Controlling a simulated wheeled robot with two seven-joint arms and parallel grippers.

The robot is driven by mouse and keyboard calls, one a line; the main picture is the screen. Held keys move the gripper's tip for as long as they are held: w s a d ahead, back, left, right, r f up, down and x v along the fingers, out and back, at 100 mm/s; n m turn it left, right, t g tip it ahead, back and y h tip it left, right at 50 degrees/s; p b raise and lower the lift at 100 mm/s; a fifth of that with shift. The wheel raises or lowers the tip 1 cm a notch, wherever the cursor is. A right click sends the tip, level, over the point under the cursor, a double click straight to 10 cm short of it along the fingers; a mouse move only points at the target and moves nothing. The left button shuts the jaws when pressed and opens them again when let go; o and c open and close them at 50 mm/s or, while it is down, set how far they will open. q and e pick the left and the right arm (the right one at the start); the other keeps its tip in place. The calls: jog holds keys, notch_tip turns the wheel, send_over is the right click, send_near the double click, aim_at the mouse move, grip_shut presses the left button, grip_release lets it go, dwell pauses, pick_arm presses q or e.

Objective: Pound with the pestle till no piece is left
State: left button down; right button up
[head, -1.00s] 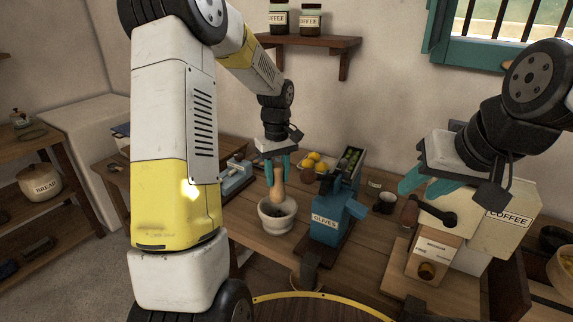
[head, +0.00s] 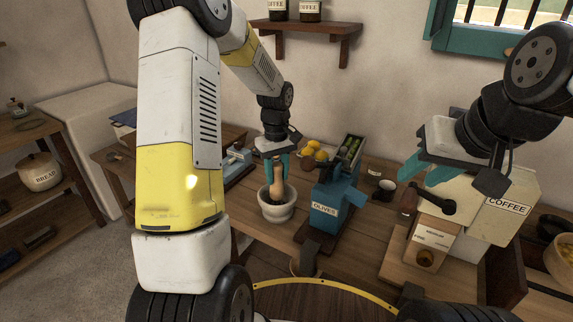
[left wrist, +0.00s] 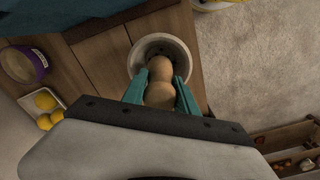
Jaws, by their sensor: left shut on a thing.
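The pale stone mortar (head: 277,211) stands upright on the wooden counter. The wooden pestle (head: 277,187) is nearly upright with its lower end inside the mortar. My left gripper (head: 278,167) is shut on the pestle's upper part, above the mortar. In the left wrist view the teal fingers (left wrist: 161,92) clasp the pestle (left wrist: 155,69) from both sides, over the mortar's rim (left wrist: 187,49). Something dark lies in the mortar, mostly hidden by the pestle; I cannot tell whether it holds whole pieces. My right gripper (head: 427,172) is open and empty, in front of the coffee machine.
The blue olives device (head: 326,205) stands close to the right of the mortar. Yellow fruit (head: 316,152) lies behind it. A dark cup (head: 384,190) and the coffee machine (head: 492,212) are further right. A blue-grey device (head: 238,160) is at the left.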

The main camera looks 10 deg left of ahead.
aim_at(277, 185)
pick_arm(q)
jog(key=shift+f, duration=0.15)
jog(key=shift+f, duration=2.05)
jog(key=shift+r, duration=0.1)
jog(key=shift+r, duration=2.1)
jog(key=shift+f, duration=2.2)
jog(key=shift+r, duration=0.1)
jog(key=shift+r, duration=2.1)
jog(key=shift+f, duration=0.15)
